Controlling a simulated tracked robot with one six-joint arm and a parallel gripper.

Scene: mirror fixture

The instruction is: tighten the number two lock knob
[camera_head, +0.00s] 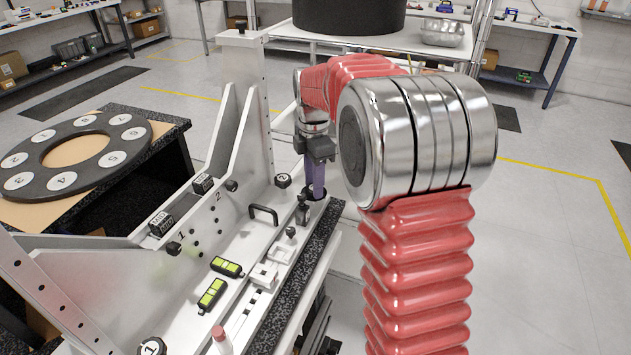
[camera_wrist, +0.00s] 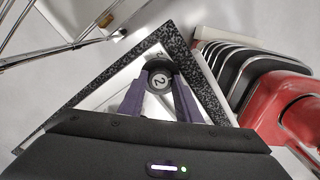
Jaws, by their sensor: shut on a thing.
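In the head view my gripper (camera_head: 316,188) points down at the far right end of the white fixture (camera_head: 247,235). The held knob is hard to make out there behind the fingers. A dark round piece marked 2 (camera_head: 283,180) shows just left of the fingers, apart from them.
A similar piece marked 1 (camera_head: 150,346) is at the near end. A black handle (camera_head: 263,214), a small dark clamp (camera_head: 302,210) and two yellow-green levels (camera_head: 219,281) lie along the plate. A numbered ring (camera_head: 65,178) rests on the left table. Tall white ribs rise behind the plate.

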